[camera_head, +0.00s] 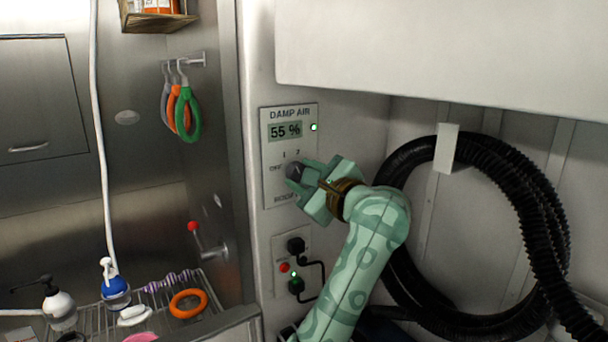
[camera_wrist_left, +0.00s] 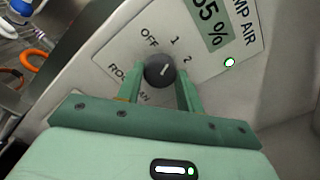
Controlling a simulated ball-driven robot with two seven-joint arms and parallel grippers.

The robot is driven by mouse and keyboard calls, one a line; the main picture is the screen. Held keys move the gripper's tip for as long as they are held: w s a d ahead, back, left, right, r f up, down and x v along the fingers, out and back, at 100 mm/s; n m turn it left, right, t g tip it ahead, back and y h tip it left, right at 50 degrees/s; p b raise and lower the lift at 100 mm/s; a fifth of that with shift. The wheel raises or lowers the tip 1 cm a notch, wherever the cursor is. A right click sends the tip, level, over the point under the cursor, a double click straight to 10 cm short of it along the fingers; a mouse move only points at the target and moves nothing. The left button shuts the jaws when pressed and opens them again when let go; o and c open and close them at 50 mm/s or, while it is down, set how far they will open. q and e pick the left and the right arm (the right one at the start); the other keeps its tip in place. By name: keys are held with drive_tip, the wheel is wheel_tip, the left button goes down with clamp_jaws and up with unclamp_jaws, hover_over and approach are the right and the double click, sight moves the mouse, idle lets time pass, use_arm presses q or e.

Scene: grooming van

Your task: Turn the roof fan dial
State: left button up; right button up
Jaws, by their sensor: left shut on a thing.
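The roof fan dial (camera_head: 293,170) is a dark round knob on a pale wall panel (camera_head: 280,197) headed "DAMP AIR". The left wrist view shows the dial (camera_wrist_left: 160,71) from close up, with marks OFF, 1 and 2 around it. Its white pointer line slants toward the 1 and 2 side; I cannot tell exactly which mark it meets. My left gripper (camera_head: 302,174) is at the panel, and its green fingers (camera_wrist_left: 160,82) are shut on the dial, one on each side. The lower panel lettering is partly hidden by the fingers. My right gripper is not in view.
The panel display (camera_head: 286,131) reads 55 %, beside a lit green light (camera_head: 314,127). Plugged sockets (camera_head: 292,262) sit below. A coiled black hose (camera_head: 548,215) hangs at right. Grooming loops (camera_head: 188,117) hang at left, above a wire rack (camera_head: 207,291) with bottles.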

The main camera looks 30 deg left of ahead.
use_arm(q)
drive_tip(key=shift+f, duration=0.15)
drive_tip(key=o, duration=1)
drive_tip(key=shift+d, duration=0.15)
drive_tip(key=v, duration=0.7)
drive_tip(key=shift+d, duration=0.15)
